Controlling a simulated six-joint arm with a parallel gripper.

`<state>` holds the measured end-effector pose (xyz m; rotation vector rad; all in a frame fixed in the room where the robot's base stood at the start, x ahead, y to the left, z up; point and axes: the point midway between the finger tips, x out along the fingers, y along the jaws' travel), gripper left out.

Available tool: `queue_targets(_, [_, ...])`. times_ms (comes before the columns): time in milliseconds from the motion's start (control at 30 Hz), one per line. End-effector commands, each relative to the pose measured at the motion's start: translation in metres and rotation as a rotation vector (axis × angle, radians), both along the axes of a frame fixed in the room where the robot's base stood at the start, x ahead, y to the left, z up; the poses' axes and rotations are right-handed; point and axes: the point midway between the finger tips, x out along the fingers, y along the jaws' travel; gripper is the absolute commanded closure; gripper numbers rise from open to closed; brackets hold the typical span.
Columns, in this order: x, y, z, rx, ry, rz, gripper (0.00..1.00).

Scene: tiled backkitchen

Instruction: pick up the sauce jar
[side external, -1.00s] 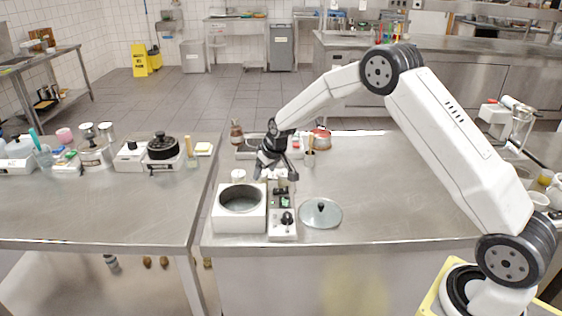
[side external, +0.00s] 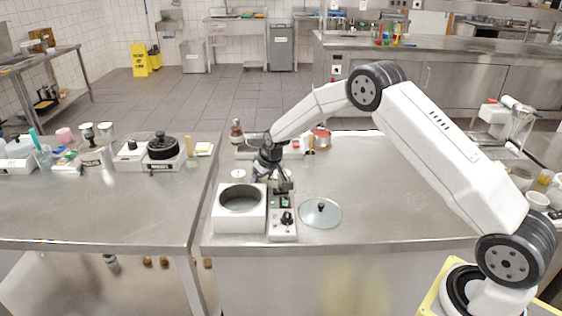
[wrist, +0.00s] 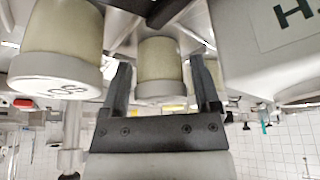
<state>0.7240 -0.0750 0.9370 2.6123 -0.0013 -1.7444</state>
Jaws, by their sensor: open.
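In the wrist view, a pale yellow-green jar with a white lid (wrist: 160,58) shows between my gripper's fingertips (wrist: 160,68). A second, similar jar (wrist: 62,38) is to its left, with dark marks on its lid that I cannot read. I cannot tell which is the sauce jar. In the side view, a small white-lidded jar (side external: 238,176) stands behind the white cooker. My gripper (side external: 284,186) is open and low over the counter, right of that jar. Whether the fingers touch the jar between them is unclear.
The white cooker with a round well (side external: 221,218) and its control box (side external: 283,232) stand close in front of my gripper. A glass lid (side external: 320,213) lies to the right. A brown bottle (side external: 237,133) stands behind.

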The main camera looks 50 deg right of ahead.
Motion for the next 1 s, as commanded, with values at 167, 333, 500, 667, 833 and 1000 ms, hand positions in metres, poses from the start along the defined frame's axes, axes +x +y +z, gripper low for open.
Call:
queue_targets(167, [0.000,0.000,0.000,0.000,0.000,0.000,0.55])
queue_targets(333, [0.000,0.000,0.000,0.000,-0.001,0.000,1.00])
queue_targets(500, [0.000,0.000,0.000,0.000,-0.001,0.000,1.00])
queue_targets(667, [0.000,0.000,0.003,0.000,-0.001,0.000,1.00])
queue_targets(833, [0.001,0.000,0.013,0.000,-0.002,0.000,1.00])
queue_targets(1000, [0.001,0.000,0.033,0.001,-0.003,0.000,1.00])
